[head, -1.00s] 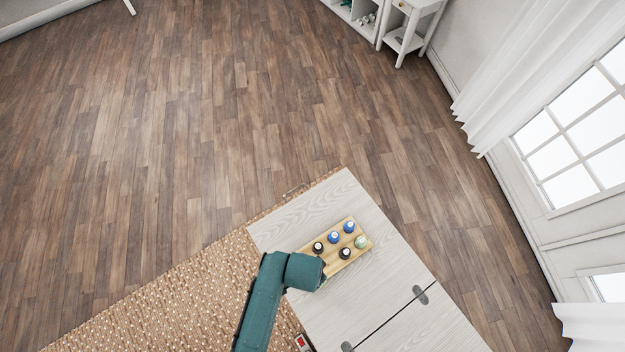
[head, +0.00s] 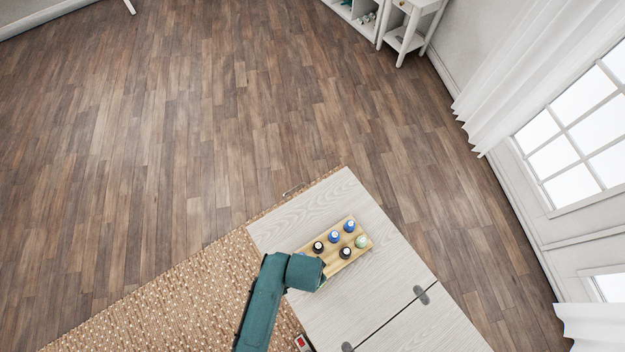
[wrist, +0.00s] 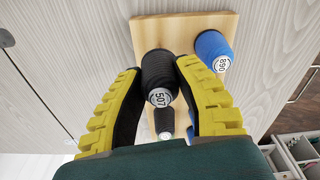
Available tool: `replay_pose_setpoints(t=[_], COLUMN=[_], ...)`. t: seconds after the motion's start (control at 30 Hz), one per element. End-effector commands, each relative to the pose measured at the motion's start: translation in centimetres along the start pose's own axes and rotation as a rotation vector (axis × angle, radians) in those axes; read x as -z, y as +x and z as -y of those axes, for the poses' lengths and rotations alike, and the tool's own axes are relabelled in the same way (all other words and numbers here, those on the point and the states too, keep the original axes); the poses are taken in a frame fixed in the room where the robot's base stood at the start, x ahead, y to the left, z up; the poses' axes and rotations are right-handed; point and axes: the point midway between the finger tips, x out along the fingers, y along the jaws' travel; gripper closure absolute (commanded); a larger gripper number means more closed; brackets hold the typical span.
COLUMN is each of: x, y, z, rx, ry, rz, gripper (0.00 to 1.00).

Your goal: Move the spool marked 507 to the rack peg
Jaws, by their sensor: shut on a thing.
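The black spool marked 507 (wrist: 158,72) is between the two yellow fingers of my gripper (wrist: 161,68) in the wrist view, its label toward the camera. My gripper is shut on it. The wooden rack (wrist: 180,27) lies behind it; I cannot tell whether the spool touches the rack. The rack (head: 359,258) also shows in the head view, on the pale wooden cabinet top. There my arm hides the gripper and the held spool at the rack's near left end. No free peg is clearly visible.
A blue spool marked 890 (wrist: 213,48) stands close to the right finger. Another dark spool (wrist: 164,121) shows low between the fingers. In the head view several spools, including a pale green one (head: 361,241), stand on the rack. The cabinet top (head: 395,285) is clear to its right.

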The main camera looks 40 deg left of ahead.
Motion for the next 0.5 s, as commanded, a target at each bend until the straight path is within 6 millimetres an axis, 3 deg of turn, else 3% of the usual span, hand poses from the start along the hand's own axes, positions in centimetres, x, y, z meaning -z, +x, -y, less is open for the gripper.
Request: replay_pose_setpoints(t=[0.5], x=[-0.2], y=[1.5], z=[0.0], rx=[-0.001], ry=[0.000], rz=[0.001], gripper=[0.88])
